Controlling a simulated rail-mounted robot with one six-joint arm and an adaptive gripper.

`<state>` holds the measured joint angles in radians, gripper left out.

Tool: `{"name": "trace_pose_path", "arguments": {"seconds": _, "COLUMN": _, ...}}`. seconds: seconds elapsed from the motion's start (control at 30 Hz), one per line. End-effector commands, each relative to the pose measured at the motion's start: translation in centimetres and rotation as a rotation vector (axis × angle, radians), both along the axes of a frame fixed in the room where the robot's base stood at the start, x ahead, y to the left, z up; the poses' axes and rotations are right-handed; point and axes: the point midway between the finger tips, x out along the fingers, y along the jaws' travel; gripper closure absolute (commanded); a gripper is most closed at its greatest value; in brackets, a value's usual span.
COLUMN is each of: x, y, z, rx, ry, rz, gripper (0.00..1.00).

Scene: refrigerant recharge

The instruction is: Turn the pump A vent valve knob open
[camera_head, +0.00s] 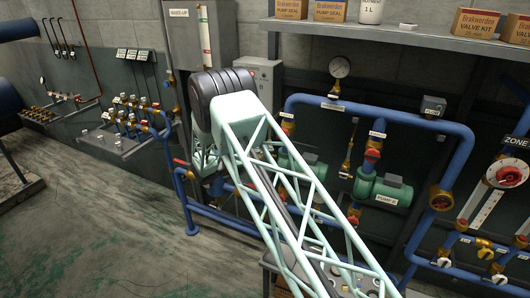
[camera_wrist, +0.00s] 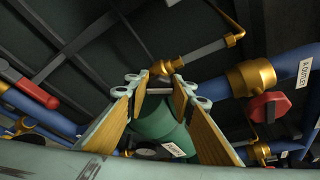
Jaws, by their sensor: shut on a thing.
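In the wrist view, my gripper (camera_wrist: 158,88) reaches over the green body of a pump (camera_wrist: 162,122). Its two tan-padded fingers close in on a small brass valve fitting (camera_wrist: 166,72) above the pump. The fingertips are shut on the valve knob, which is mostly hidden between them, so its turn angle cannot be told. A label reading A OUTLET (camera_wrist: 305,71) is on the blue pipe at the right. In the head view, a green pump (camera_head: 300,168) shows partly behind my arm; the gripper and knob are hidden there.
A red-handled valve (camera_wrist: 268,106) and brass collar (camera_wrist: 250,77) are close on the right in the wrist view. A red lever (camera_wrist: 38,93) is at the left. In the head view, a second green pump (camera_head: 385,190) and blue piping (camera_head: 395,108) stand right of my arm.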

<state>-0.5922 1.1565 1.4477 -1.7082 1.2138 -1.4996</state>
Motion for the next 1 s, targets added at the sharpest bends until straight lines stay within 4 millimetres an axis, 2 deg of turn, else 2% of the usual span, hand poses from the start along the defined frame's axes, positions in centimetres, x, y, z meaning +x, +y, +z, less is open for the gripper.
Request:
{"name": "trace_pose_path", "arguments": {"seconds": 0.5, "x": -0.03, "y": 0.09, "z": -0.27, "rx": -0.341, "ry": 0.129, "rz": 0.001, "gripper": 0.88}}
{"name": "trace_pose_path", "arguments": {"seconds": 1.0, "x": 0.03, "y": 0.1, "z": -0.11, "rx": -0.447, "ry": 0.167, "rz": 0.002, "gripper": 0.88}}
